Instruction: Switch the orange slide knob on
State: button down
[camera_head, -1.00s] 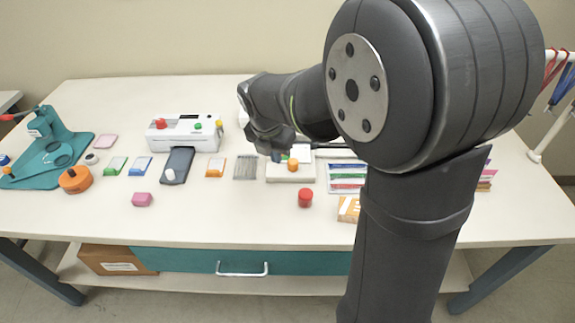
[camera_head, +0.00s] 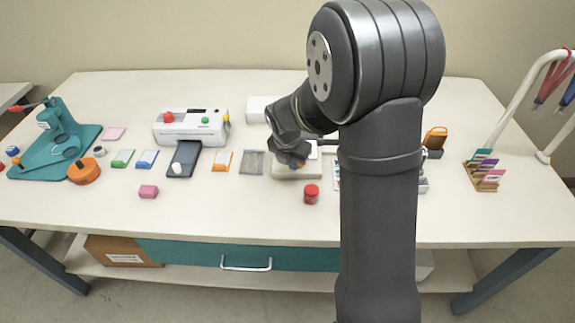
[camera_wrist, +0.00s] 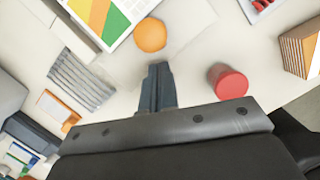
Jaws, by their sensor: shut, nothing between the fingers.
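An orange round knob (camera_wrist: 150,35) shows from above in the wrist view, on a pale base. In the head view the white block (camera_head: 297,170) carries it, and it is mostly hidden by my gripper (camera_head: 291,160). In the wrist view my gripper (camera_wrist: 158,70) has its fingers together and empty, with the tips just below the knob in the picture and a small gap between. The slide's track and its on or off side cannot be made out.
A red cylinder (camera_head: 311,194) stands in front of the block; it also shows in the wrist view (camera_wrist: 230,83). A grey ribbed pad (camera_head: 252,162) and an orange-edged card (camera_head: 222,161) lie left. The laminator (camera_head: 190,128) stands behind. The front of the table is mostly clear.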

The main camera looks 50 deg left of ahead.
jog(key=shift+w+a, duration=0.1)
jog(key=shift+w, duration=0.25)
jog(key=shift+w, duration=0.1)
jog(key=shift+w+a, duration=1)
jog(key=shift+a, duration=0.1)
jog(key=shift+s, duration=0.1)
jog(key=s, duration=0.2)
jog(key=s+d, duration=0.1)
jog(key=shift+s+d, duration=0.15)
jog(key=shift+s, duration=0.25)
jog(key=v, duration=1)
